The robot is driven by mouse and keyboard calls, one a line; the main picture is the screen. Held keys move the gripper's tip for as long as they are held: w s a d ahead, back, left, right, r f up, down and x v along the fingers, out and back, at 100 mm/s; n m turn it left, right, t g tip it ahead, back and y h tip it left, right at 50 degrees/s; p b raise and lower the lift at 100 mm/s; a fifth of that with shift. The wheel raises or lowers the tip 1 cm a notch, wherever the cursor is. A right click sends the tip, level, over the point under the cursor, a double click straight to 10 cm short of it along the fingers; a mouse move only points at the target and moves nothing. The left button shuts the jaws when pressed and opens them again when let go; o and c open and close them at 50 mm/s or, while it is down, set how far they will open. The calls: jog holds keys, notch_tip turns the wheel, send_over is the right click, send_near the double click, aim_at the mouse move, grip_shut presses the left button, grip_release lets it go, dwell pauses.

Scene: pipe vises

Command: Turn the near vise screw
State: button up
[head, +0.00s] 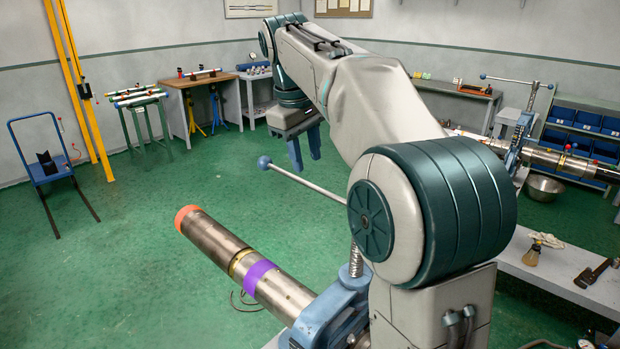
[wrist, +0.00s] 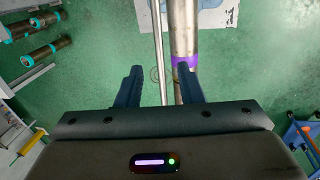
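The near vise (head: 335,312) is blue and clamps a long metal pipe (head: 215,240) with an orange end and a purple band. Its threaded screw (head: 356,258) rises upright beside my arm. A thin steel handle bar (head: 305,183) with a blue ball end (head: 264,162) reaches out to the upper left; my arm hides its other end. My gripper (head: 304,155) points down, above the bar in the head picture. In the wrist view my gripper (wrist: 159,72) is open, fingers apart. The bar (wrist: 157,50) and pipe (wrist: 183,35) show between and beyond the fingers, apparently below.
A second vise (head: 522,135) with its own bar stands at the back right. A blue hand truck (head: 45,165) stands at the left. The green floor is open in the middle.

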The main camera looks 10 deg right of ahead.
aim_at(310, 184)
jog(key=shift+w+d+f, duration=0.1)
jog(key=shift+d+f, duration=0.05)
jog(key=shift+f, duration=0.75)
jog(key=shift+w+d+f, duration=0.1)
jog(key=shift+d+f, duration=0.1)
jog(key=shift+f, duration=0.65)
jog(key=shift+w+d+f, duration=0.1)
jog(key=shift+d+f, duration=0.05)
jog(key=shift+f, duration=0.75)
grip_shut()
